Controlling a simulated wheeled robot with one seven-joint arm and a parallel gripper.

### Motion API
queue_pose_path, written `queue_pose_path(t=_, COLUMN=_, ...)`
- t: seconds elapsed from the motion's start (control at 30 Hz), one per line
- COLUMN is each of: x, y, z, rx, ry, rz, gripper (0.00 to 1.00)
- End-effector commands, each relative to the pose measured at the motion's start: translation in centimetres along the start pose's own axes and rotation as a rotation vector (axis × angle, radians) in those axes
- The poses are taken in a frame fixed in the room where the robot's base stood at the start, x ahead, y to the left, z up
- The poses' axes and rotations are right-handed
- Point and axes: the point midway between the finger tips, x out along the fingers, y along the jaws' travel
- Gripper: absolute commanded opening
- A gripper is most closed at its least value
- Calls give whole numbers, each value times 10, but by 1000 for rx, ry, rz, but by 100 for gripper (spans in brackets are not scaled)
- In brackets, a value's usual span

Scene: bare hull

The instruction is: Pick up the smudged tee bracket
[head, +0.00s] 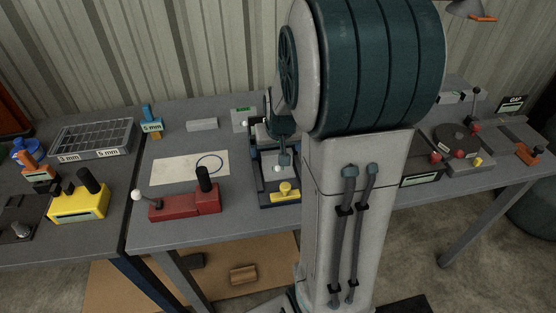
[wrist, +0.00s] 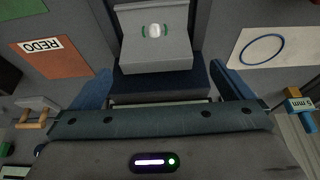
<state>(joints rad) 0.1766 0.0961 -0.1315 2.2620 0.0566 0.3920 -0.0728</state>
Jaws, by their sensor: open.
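I cannot single out a smudged tee bracket with certainty in either view. My gripper (wrist: 165,82) is open in the wrist view, with its two blue fingers spread wide. No object shows clearly held between them. A grey block (wrist: 180,55) with a white rounded top piece (wrist: 154,30) and green marks lies beyond the fingers in the wrist view. My arm hides part of the bench behind the fixture.
A red lever device (head: 184,205) and a sheet with a blue ring (head: 185,167) lie left of the fixture. A grey bar (head: 202,124) and a 5 mm marker (head: 151,126) stand behind. An orange REDO mat (wrist: 65,62) is beside the gripper. My arm column blocks the right-centre.

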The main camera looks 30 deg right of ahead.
Motion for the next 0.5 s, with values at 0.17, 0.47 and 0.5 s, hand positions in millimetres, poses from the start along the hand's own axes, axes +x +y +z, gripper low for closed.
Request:
queue_pose_path(t=0.17, x=15, y=3, z=1, rx=3, ry=-5, rz=1, gripper=100)
queue_pose_path(t=0.47, x=48, y=5, z=2, rx=1, ry=-2, rz=0, gripper=100)
queue_pose_path(t=0.5, x=49, y=5, z=1, rx=0, ry=-1, rz=0, gripper=100)
